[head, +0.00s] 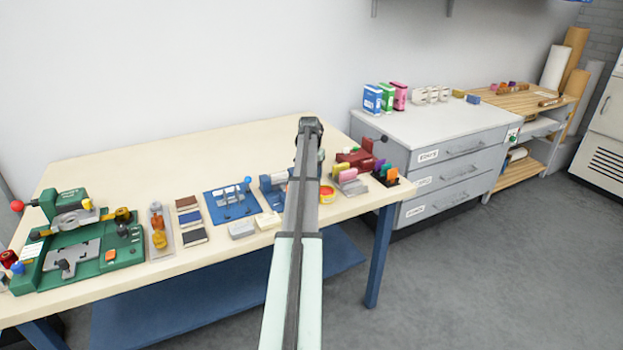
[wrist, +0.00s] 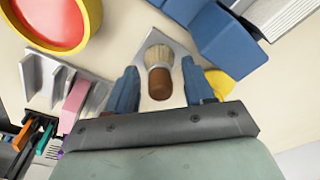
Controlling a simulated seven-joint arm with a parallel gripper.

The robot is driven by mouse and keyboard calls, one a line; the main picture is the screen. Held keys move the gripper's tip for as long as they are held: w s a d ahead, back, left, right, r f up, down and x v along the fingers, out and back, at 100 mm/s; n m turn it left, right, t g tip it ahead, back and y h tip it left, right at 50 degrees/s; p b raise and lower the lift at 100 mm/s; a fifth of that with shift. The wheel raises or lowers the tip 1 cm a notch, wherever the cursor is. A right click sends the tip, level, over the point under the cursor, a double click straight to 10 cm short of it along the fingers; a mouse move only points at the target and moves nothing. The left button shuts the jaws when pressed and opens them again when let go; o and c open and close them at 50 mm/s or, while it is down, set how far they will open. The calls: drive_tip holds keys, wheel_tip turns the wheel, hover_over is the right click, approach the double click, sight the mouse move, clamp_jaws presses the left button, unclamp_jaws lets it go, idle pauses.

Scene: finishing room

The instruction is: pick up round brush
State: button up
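The round brush (wrist: 161,82), with a brown handle and pale bristles, lies on a light grey plate (wrist: 182,50) in the wrist view. My gripper (wrist: 162,84) is open, with one blue finger on each side of the brush and a gap on both sides. I cannot tell how far above the brush the fingertips are. In the head view my own arm covers the brush and the gripper.
A yellow tub with red contents (wrist: 88,14), a blue block (wrist: 222,38) and a grey holder with a pink piece (wrist: 72,105) are close around. A yellow item (wrist: 219,82) shows behind the right finger. The table's back (head: 200,150) is clear.

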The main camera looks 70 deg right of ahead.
drive_tip(key=c, duration=0.9)
